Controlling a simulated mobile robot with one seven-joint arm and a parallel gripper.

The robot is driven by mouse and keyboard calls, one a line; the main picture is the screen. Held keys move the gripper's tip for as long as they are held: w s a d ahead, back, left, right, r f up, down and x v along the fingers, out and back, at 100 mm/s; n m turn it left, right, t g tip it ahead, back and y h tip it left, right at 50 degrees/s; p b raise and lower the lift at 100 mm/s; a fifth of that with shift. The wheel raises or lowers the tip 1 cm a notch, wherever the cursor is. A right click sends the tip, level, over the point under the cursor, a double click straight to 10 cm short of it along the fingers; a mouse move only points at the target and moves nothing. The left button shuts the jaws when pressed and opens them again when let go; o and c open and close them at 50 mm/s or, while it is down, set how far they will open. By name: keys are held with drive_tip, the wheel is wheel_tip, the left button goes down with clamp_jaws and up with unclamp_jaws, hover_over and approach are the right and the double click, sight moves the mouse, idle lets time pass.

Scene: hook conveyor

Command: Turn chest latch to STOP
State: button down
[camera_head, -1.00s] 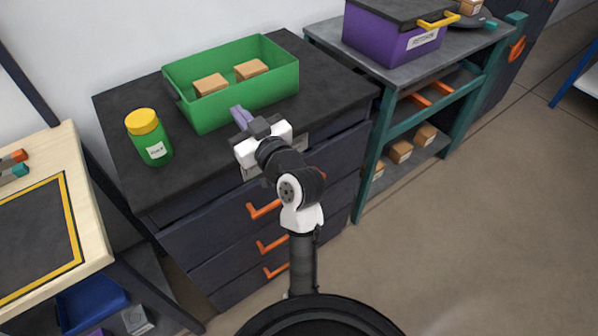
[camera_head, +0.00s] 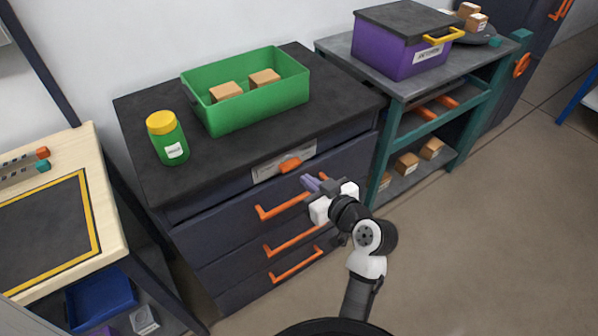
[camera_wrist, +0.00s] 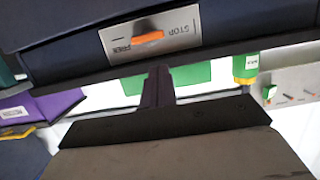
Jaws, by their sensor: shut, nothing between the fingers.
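The chest (camera_head: 190,228) is dark with several orange pull handles. Its pale label plate (camera_head: 262,173) is on the upper front, with the orange latch (camera_head: 290,164) on the plate's right part. In the wrist view, the plate (camera_wrist: 191,24) appears upside down, with STOP on the right and FREE on the left. The orange latch (camera_wrist: 148,38) lies nearly level there, its left end beside FREE. My gripper (camera_head: 311,183) is shut and empty, just below and in front of the latch, apart from it. Its purple fingers (camera_wrist: 157,84) show in the wrist view.
A green bin (camera_head: 250,111) with two boxes and a green jar (camera_head: 169,140) stand on the chest top. A teal-framed shelf (camera_head: 397,133) bearing a purple chest (camera_head: 396,57) is on the right. A wooden table (camera_head: 107,180) is on the left. Floor is clear at right.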

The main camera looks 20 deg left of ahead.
sight(290, 164)
drive_tip(key=p+x, duration=0.2)
drive_tip(key=x, duration=0.7)
drive_tip(key=shift+a+p, duration=0.15)
drive_tip(key=shift+p, duration=0.25)
drive_tip(key=shift+w+f+b, duration=0.1)
drive_tip(key=shift+f+b, duration=0.15)
drive_tip(key=shift+b, duration=0.3)
drive_tip(key=shift+r+n, duration=0.15)
drive_tip(key=shift+n, duration=0.15)
drive_tip(key=shift+b, duration=0.3)
